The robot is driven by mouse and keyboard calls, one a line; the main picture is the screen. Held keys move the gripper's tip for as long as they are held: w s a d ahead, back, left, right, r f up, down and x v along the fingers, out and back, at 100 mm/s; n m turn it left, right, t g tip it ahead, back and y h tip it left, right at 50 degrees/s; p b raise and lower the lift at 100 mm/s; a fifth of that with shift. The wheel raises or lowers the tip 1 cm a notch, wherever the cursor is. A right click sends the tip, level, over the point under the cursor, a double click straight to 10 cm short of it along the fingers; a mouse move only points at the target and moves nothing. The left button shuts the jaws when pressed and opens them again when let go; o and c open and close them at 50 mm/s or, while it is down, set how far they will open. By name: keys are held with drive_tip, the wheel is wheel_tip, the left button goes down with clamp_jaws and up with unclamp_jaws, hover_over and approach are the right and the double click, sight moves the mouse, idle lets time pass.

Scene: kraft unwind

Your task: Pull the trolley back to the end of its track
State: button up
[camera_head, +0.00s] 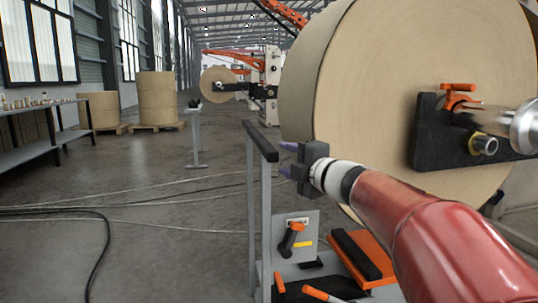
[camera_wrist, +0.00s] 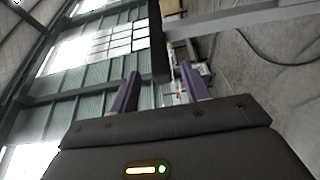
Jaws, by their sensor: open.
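A grey upright frame with a black top bar (camera_head: 260,141) stands left of the big kraft roll; it looks like the trolley's push handle. Its grey post (camera_head: 251,215) runs down to the floor area. My gripper (camera_head: 284,158) is open and empty just right of the bar, its purple fingers pointing left toward it. In the wrist view, the black bar (camera_wrist: 157,45) shows between the two purple fingertips of my gripper (camera_wrist: 159,70). I cannot tell whether the bar lies between the fingers or beyond them. The trolley's track is not clearly visible.
The kraft roll (camera_head: 345,90) sits close beyond my arm, with a black arm bracket (camera_head: 428,140) on it. A lever panel (camera_head: 293,240) and orange-black parts (camera_head: 362,257) are below. Cables (camera_head: 105,240) cross the open floor at left. A bench (camera_head: 40,150) stands far left.

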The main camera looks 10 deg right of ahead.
sight(262, 150)
drive_tip(key=x, duration=0.7)
drive_tip(key=shift+w+a, duration=0.15)
drive_tip(key=shift+w, duration=0.15)
clamp_jaws()
